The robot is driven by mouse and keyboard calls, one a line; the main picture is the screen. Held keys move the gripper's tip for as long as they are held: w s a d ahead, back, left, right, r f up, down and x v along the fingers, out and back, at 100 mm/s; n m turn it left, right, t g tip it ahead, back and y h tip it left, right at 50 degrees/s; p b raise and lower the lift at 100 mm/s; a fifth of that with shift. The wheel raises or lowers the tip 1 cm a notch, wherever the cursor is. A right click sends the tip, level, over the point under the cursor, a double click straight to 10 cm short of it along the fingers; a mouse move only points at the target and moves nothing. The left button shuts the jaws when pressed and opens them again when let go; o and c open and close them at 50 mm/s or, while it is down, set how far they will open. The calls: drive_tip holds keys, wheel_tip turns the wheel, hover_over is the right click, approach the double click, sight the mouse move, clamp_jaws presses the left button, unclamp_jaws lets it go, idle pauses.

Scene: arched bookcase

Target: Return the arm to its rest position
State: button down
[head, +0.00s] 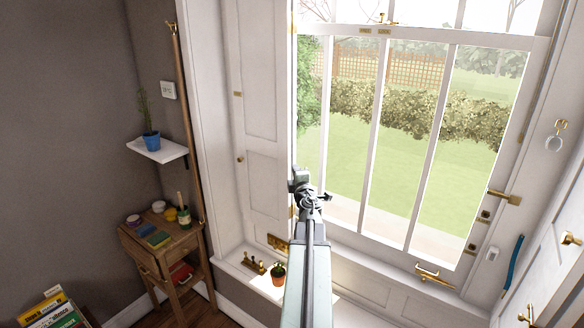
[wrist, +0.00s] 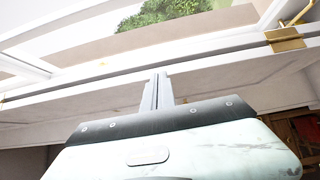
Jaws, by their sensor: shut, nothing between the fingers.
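My arm reaches up from the bottom of the head view toward the window, well extended. My gripper (head: 318,197) is at its far end in front of the window (head: 400,130). In the wrist view my gripper (wrist: 161,78) shows its two thin grey fingers pressed together with nothing between them. The fingers point toward a white window rail (wrist: 200,75). Whether they touch it cannot be told.
The window sill (head: 345,300) holds a potted plant (head: 278,273) close beside my arm and a brass piece (head: 252,262). A wooden side table (head: 165,245) and a small wall shelf (head: 158,150) stand left. White shutters (head: 262,120) flank the window.

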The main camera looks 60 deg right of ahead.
drive_tip(key=s, duration=0.2)
drive_tip(key=s+d, duration=0.2)
drive_tip(key=s, duration=0.1)
drive_tip(key=shift+s+f, duration=0.1)
drive_tip(key=shift+s, duration=0.2)
